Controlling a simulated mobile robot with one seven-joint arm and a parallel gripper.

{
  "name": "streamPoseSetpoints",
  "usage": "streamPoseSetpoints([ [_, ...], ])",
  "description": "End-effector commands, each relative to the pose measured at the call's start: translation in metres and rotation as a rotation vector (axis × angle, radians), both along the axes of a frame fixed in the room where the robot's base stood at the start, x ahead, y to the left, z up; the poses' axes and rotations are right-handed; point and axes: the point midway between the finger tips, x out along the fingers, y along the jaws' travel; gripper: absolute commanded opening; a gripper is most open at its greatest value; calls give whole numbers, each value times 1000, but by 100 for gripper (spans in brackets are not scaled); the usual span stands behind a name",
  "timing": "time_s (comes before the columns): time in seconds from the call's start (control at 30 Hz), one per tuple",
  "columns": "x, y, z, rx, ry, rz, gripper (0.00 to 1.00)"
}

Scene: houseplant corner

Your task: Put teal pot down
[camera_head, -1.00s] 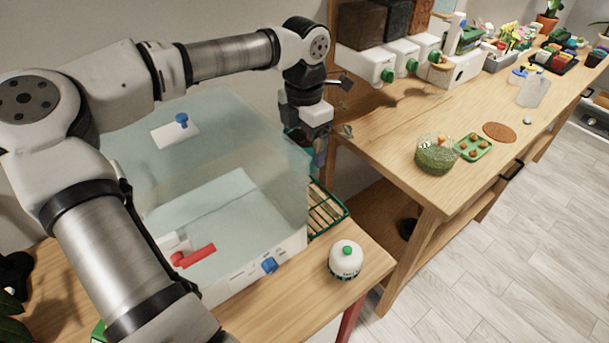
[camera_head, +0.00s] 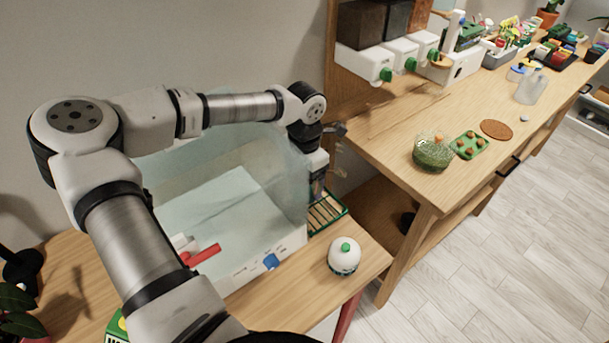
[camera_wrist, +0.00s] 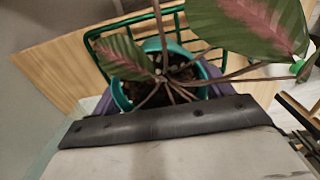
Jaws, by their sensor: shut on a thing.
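The teal pot (camera_wrist: 121,97) holds dark soil and a plant with green and pink leaves (camera_wrist: 250,22). My gripper (camera_wrist: 160,92) is shut on the pot, with purple finger pads at its sides. The rack's green wire (camera_wrist: 92,38) also shows around the pot in the wrist view. The pot is mostly hidden in the head view, and I cannot tell whether its base touches the rack.
The clear tank (camera_head: 220,205) stands close on the left, with a red-handled tap and a blue knob. A white bottle with a green cap (camera_head: 343,257) stands in front of the rack. The taller wooden bench (camera_head: 400,130) is close on the right, with a green-filled glass bowl (camera_head: 433,152).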

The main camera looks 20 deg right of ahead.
Motion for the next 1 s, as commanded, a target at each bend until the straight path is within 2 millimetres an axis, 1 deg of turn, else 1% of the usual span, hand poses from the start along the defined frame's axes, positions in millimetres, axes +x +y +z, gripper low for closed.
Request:
streamPoseSetpoints([
  [0.1,0,0,-4,0,-1,0,47],
  [0.13,0,0,-4,0,0,0,80],
  [0.2,0,0,-2,0,0,0,89],
  [0.3,0,0,-2,0,0,0,100],
  [0.53,0,0,-1,0,0,0,100],
  [0.67,1,0,4,1,-2,1,100],
  [0.77,1,1,20,1,-4,1,100],
  [1.0,1,1,73,1,-4,1,100],
])
